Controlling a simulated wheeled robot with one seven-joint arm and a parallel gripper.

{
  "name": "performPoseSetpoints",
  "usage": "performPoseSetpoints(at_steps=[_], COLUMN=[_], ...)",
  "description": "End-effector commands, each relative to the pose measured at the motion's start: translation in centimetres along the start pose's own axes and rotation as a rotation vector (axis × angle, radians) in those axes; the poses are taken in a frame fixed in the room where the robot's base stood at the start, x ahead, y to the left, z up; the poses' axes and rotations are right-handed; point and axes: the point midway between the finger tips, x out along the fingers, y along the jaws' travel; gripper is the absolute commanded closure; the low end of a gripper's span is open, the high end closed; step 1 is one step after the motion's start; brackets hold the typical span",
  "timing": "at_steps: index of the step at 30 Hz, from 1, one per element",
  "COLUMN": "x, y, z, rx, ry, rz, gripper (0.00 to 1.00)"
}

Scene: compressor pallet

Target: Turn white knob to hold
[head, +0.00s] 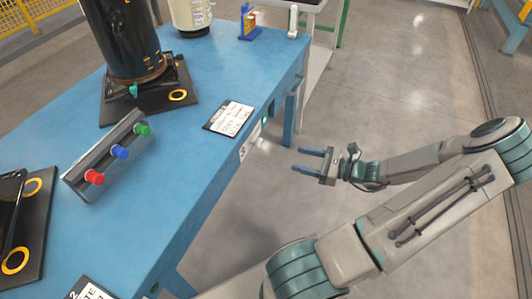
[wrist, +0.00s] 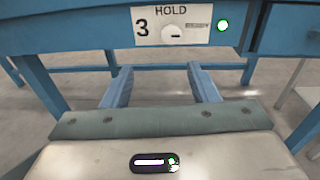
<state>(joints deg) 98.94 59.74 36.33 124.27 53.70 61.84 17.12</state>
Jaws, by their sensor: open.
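The white knob (wrist: 175,35) sits on a white panel (wrist: 146,35) on the side of the blue table, with a short dark mark on its face. The panel reads "3", with "HOLD" above the knob and a label that seems to read "READY" at its right. In the head view the knob (head: 262,143) is small and seen from the side. My gripper (head: 299,160) is open and empty, a short way right of the knob and apart from it. In the wrist view the fingers of my gripper (wrist: 161,70) point towards the panel, below the knob.
A green light (wrist: 222,25) glows at the panel's right. The blue table (head: 190,185) carries a box with red, blue and green buttons (head: 121,152), a black cylinder (head: 125,40) and a card (head: 230,119). A table leg (head: 290,118) stands near the panel. The floor around my gripper is clear.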

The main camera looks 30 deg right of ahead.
Motion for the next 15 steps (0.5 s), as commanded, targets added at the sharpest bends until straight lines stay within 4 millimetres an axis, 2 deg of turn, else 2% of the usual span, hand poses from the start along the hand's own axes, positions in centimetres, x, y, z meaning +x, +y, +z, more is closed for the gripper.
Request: performPoseSetpoints(at_steps=[3, 7, 11, 15], x=[-0.8, -0.4, 1.5, 4.5], y=[-0.7, -1.0, -1.1, -1.2], z=[-0.7, -0.8, -0.7, -0.6], rx=[0.026, 0.033, 0.034, 0.033], ry=[-0.045, -0.058, -0.057, -0.058], rz=[-0.058, -0.072, -0.070, -0.068], gripper=[0.46, 0.46, 0.46, 0.46])
